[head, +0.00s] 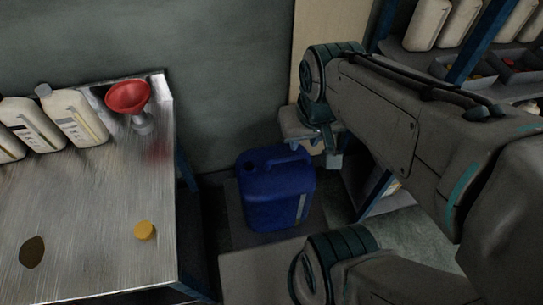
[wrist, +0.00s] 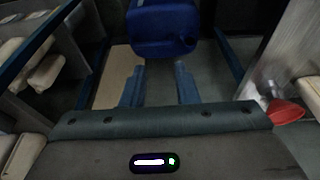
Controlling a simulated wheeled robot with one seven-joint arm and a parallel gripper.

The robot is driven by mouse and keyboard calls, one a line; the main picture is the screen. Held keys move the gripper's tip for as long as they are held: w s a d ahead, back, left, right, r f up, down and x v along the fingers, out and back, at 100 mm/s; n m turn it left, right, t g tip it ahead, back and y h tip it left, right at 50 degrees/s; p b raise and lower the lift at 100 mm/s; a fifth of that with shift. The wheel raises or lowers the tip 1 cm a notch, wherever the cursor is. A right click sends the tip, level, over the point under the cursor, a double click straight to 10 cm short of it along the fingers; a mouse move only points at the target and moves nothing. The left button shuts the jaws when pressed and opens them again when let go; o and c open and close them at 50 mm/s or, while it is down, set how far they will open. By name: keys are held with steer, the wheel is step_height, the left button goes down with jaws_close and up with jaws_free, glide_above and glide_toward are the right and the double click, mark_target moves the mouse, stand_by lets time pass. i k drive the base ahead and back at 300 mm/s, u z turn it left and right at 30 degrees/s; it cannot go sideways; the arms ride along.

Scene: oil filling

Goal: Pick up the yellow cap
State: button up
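The yellow cap (head: 144,230) lies on the metal table (head: 90,205), near its right edge in the head view. It does not show in the wrist view. My gripper (wrist: 160,84) is open, with its two blue fingers apart and nothing between them. In the head view my gripper (head: 313,148) hangs off the table, to the right of and well apart from the cap, close to the blue canister (head: 277,188). The canister also shows beyond the fingers in the wrist view (wrist: 163,28).
A red funnel (head: 128,97) stands at the table's back right corner, and pale bottles (head: 74,117) stand to its left. A dark oil spot (head: 32,252) marks the tabletop. A shelf with bottles (head: 427,24) stands at right. The tabletop around the cap is clear.

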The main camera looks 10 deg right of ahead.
mark_target(144, 231)
steer(key=k, duration=0.35)
steer(key=u, duration=0.8)
steer(key=i, duration=0.5)
steer(key=z, duration=0.05)
